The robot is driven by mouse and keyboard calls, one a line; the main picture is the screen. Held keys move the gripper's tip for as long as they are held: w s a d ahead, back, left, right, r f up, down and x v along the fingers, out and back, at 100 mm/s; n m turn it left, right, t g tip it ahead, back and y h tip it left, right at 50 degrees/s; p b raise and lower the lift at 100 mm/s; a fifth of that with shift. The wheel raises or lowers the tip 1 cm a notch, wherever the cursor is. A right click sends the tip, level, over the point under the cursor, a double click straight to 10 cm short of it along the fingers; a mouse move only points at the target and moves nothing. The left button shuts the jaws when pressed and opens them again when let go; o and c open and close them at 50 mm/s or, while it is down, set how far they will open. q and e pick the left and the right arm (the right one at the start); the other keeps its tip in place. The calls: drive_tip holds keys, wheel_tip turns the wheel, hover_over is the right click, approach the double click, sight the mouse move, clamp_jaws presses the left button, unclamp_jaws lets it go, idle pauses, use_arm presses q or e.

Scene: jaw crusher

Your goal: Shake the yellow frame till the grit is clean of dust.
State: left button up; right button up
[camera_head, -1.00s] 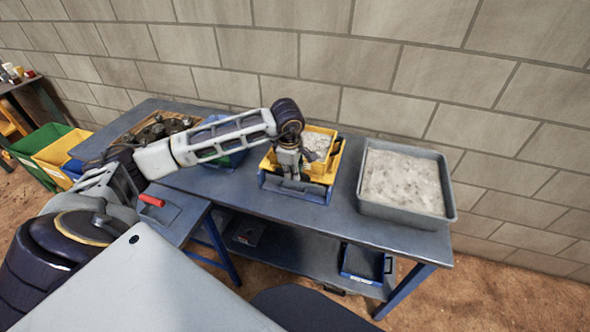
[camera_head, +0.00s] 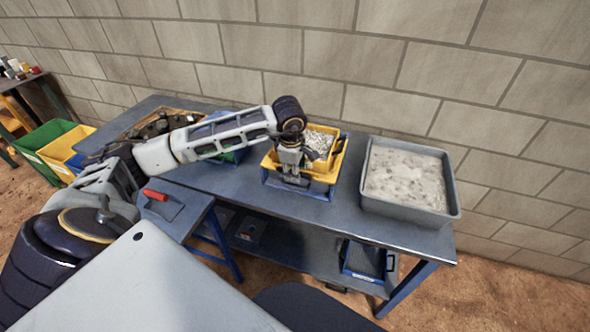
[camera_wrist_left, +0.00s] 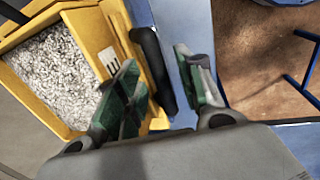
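The yellow frame (camera_head: 323,177) sits in a blue tray (camera_head: 322,194) on the bench. It holds speckled grey-white grit (camera_head: 321,143); the left wrist view shows the grit (camera_wrist_left: 55,75) closely, as coarse grains. A black handle (camera_wrist_left: 151,62) runs along the near side of the yellow frame (camera_wrist_left: 107,40). My left gripper (camera_head: 294,179) is over this near side. In the left wrist view, its green-padded fingers (camera_wrist_left: 158,70) are apart, with the handle between them and a visible gap to the right finger. My right gripper is not in view.
A grey tray of pale dusty material (camera_head: 406,145) stands right of the frame. Green (camera_head: 42,140) and yellow (camera_head: 62,150) bins stand at far left. A red-handled tool (camera_head: 155,195) lies on a lower side table. A block wall closes the back.

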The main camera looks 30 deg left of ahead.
use_arm(q)
drive_tip(key=shift+r, duration=0.2)
drive_tip(key=shift+s+r, duration=0.15)
drive_tip(key=shift+r, duration=0.5)
wheel_tip(320, 180, up, 10)
drive_tip(key=s, duration=0.2)
drive_tip(key=shift+d, duration=0.25)
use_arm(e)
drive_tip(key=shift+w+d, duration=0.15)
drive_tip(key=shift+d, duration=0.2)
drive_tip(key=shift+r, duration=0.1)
